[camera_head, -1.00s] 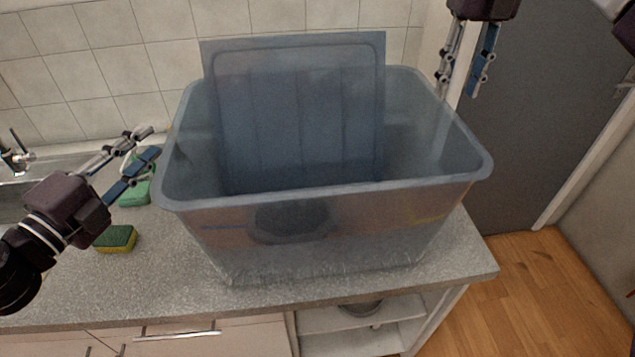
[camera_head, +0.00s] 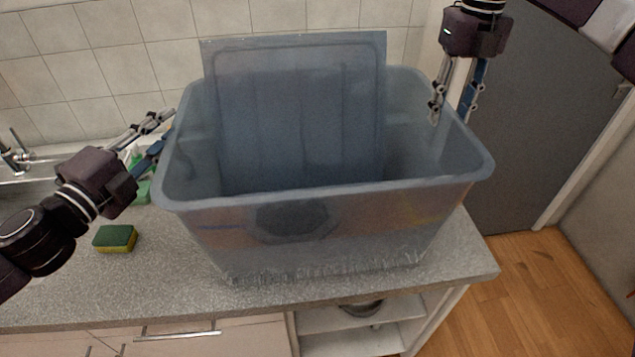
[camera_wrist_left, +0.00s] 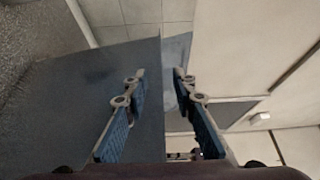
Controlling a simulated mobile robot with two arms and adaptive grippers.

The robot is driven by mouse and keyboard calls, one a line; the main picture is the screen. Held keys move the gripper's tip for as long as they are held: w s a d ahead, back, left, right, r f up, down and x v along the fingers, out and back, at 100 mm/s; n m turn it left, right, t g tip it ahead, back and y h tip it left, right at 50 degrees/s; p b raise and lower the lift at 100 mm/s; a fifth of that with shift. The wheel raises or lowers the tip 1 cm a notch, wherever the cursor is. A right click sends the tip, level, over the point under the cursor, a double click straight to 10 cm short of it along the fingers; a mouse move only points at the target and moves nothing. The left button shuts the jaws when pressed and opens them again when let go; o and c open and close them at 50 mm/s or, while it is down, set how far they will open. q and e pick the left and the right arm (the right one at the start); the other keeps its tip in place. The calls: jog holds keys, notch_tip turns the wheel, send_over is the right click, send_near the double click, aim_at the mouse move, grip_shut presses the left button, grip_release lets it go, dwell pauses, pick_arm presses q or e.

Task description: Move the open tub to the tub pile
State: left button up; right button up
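The open tub (camera_head: 330,235) is a large translucent blue-grey bin, upright on the grey speckled counter. A flat blue lid-like panel (camera_head: 295,115) stands in it and sticks up above the rim. My left gripper (camera_head: 168,126) is open and empty at the tub's left rim. In the left wrist view, its two fingers (camera_wrist_left: 158,80) are apart, with a blue wall edge (camera_wrist_left: 161,110) between them. My right gripper (camera_head: 450,114) is open above the right rim, one finger over the inside and one over the outside. I see no tub pile.
A green and yellow sponge (camera_head: 115,238) lies on the counter (camera_head: 150,290) left of the tub. A green bottle-like item (camera_head: 141,190) and a sink with a tap (camera_head: 20,150) are behind my left arm. A grey door (camera_head: 540,120) and wooden floor (camera_head: 530,290) are at the right.

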pick_arm(q)
jog(key=shift+w+d, duration=0.2)
jog(key=shift+w, duration=0.15)
pick_arm(e)
jog(key=shift+f, duration=0.4)
pick_arm(q)
grip_shut()
pick_arm(e)
jog(key=c, duration=0.7)
grip_shut()
pick_arm(q)
jog(key=shift+w+r, duration=0.1)
jog(key=shift+r, duration=0.25)
pick_arm(e)
jog(key=shift+r, duration=0.25)
